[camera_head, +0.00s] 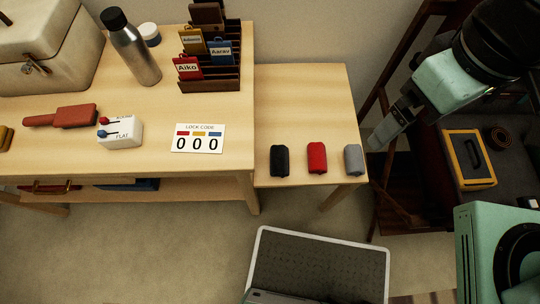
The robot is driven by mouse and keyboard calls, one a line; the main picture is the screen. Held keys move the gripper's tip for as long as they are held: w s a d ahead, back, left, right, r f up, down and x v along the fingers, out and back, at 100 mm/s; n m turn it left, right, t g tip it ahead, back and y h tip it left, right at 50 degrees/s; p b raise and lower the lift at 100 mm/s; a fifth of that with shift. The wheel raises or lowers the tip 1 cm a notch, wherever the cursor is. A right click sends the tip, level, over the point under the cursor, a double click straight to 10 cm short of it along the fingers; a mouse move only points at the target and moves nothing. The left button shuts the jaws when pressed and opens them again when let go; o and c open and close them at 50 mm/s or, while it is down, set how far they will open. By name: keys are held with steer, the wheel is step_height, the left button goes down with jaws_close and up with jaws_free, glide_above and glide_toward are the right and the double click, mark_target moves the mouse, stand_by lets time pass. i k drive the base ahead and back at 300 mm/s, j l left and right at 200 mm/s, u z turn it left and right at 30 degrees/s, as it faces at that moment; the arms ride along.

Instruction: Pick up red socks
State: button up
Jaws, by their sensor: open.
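The red socks (317,158) are a small rolled bundle near the front edge of the lower side table (300,100). A black bundle (280,161) lies to their left and a grey bundle (353,159) to their right, each apart from the red one. My gripper (382,138) is at the right, above and to the right of the grey bundle, pointing down and left. It is open, and nothing shows between its fingers. The red socks are fully in view.
A taller table (100,160) at left holds a metal bottle (131,50), a wooden rack (222,77) with name tags, and a lock code card (197,139). An open suitcase (320,262) lies on the floor in front. Dark furniture (395,185) stands at right. The side table's rear is clear.

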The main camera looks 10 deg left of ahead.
mark_target(316, 161)
steer(key=j+u, duration=0.15)
steer(key=u, duration=0.3)
steer(key=k+l+u, duration=0.2)
steer(key=u, duration=0.15)
steer(key=k+l+u, duration=0.2)
steer(key=l+u, duration=0.2)
steer(key=k+l+u, duration=0.2)
steer(key=u, duration=0.15)
steer(key=k, duration=0.05)
